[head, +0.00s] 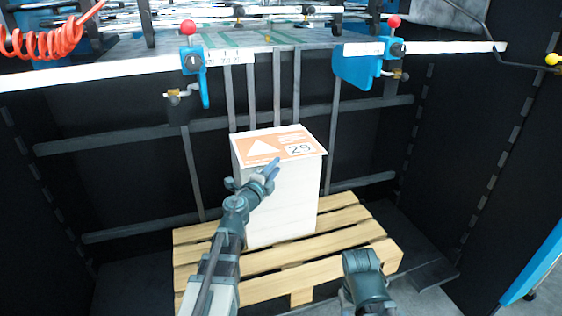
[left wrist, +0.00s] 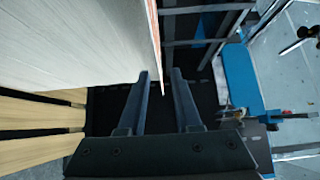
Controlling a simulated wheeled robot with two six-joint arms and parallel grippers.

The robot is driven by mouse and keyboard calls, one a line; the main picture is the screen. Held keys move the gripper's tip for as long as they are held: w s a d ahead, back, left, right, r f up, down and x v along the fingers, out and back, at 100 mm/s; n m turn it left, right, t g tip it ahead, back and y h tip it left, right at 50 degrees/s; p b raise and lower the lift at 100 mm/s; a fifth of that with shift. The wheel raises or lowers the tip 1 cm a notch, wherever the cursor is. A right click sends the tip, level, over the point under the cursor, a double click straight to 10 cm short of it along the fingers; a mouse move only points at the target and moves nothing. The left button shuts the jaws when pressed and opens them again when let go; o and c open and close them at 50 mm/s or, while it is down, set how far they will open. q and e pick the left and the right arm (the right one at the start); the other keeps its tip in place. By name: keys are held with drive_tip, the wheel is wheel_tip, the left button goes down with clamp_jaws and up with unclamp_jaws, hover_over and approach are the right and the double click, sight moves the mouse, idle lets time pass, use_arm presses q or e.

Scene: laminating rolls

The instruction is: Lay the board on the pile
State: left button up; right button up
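The board (head: 276,146), with an orange printed top, a white triangle and the number 29, lies flat on top of the white pile (head: 290,195), slightly overhanging it. My left gripper (head: 271,168) is at the board's front edge. In the left wrist view its two fingers (left wrist: 162,76) stand apart, and the board's thin edge (left wrist: 156,50) reaches into the gap with space visible on both sides. The pile's side (left wrist: 70,45) fills the upper left there. Part of my right arm shows at the bottom of the head view; its fingers are not visible.
The pile stands on a wooden pallet (head: 350,235) in a dark recess. Blue brackets with red knobs (head: 190,65) (head: 370,62) hang from the white bar behind and above it. A red coiled hose (head: 42,42) is at the upper left.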

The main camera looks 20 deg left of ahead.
use_arm(q)
drive_tip(key=s, duration=0.4)
drive_tip(key=s+a, duration=0.1)
drive_tip(key=shift+s, duration=0.4)
drive_tip(key=s+d+f+n+g+y, duration=0.3)
drive_tip(key=f+n+g+y, duration=0.1)
drive_tip(key=f+n, duration=0.35)
drive_tip(key=s+d+f+n+g+y, duration=0.2)
drive_tip(key=s+f+n+g+y, duration=0.3)
drive_tip(key=n, duration=0.3)
drive_tip(key=s+d+f+g+h, duration=0.2)
drive_tip(key=s+d+f+g, duration=0.2)
drive_tip(key=s+d, duration=0.2)
drive_tip(key=s+d+f+g+h, duration=0.2)
drive_tip(key=s+d+f+g, duration=0.3)
drive_tip(key=s, duration=0.5)
drive_tip(key=d, duration=0.2)
drive_tip(key=shift+s+d+f+h, duration=0.2)
drive_tip(key=shift+s+d+h, duration=0.1)
drive_tip(key=shift+h, duration=0.1)
